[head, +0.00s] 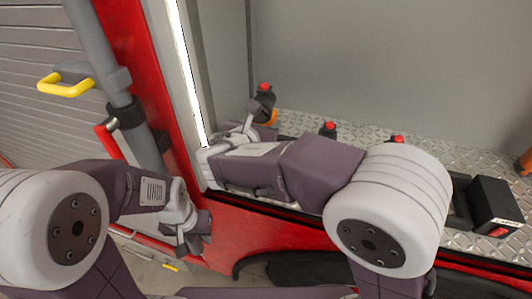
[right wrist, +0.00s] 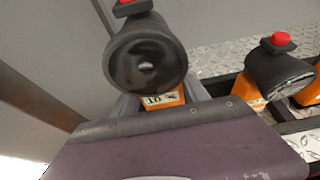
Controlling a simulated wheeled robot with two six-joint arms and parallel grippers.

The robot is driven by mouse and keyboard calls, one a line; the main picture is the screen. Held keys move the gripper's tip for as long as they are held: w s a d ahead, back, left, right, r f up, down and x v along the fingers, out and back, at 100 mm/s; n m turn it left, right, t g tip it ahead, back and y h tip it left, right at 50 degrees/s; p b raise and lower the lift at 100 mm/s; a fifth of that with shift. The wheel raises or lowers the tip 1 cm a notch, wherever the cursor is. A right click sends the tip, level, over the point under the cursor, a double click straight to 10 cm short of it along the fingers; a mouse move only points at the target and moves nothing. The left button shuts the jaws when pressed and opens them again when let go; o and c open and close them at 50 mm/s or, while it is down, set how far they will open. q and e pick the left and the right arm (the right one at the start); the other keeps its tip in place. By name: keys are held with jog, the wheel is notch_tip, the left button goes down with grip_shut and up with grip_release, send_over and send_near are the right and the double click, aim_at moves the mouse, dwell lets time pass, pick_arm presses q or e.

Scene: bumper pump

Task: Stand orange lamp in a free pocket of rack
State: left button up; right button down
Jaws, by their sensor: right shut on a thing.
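My right gripper (right wrist: 160,105) is shut on an orange lamp (right wrist: 146,60) with a black round head and a red top button. In the head view this lamp (head: 265,88) is near the left end of the metal shelf, partly behind my right gripper (head: 250,125). Its base is hidden. The dark rack (right wrist: 302,124) runs along the shelf and is mostly hidden behind my right arm. Other lamps stand at the rack: one (head: 328,129) and another (head: 397,139). One also shows in the right wrist view (right wrist: 280,68). My left gripper (head: 188,238) is low, outside the shelf, with its fingers unclear.
The shelf has a diamond-plate floor (head: 460,150) and a grey back wall (head: 390,60). A light-edged door post (head: 190,75) bounds it at left. A black box (head: 492,205) sits at right, with an orange thing (head: 525,162) beyond. A yellow handle (head: 66,87) sticks out at far left.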

notch_tip(320, 180, down, 3)
jog(key=shift+f, duration=0.1)
jog(key=shift+w+d+f, duration=0.25)
jog(key=shift+w+f, duration=0.4)
jog(key=shift+w, duration=0.2)
notch_tip(320, 180, down, 3)
jog(key=shift+s+r, duration=0.15)
jog(key=shift+r, duration=0.05)
jog(key=shift+s+a+f, duration=0.15)
jog(key=shift+s+f, duration=0.1)
jog(key=shift+s, duration=0.15)
jog(key=shift+w+f, duration=0.25)
jog(key=shift+f, duration=0.05)
jog(key=c, duration=0.6)
grip_release()
pick_arm(q)
jog(key=shift+w+d+r, duration=0.15)
jog(key=shift+w, duration=0.2)
pick_arm(e)
jog(key=shift+s+r, duration=0.1)
jog(key=shift+s, duration=0.1)
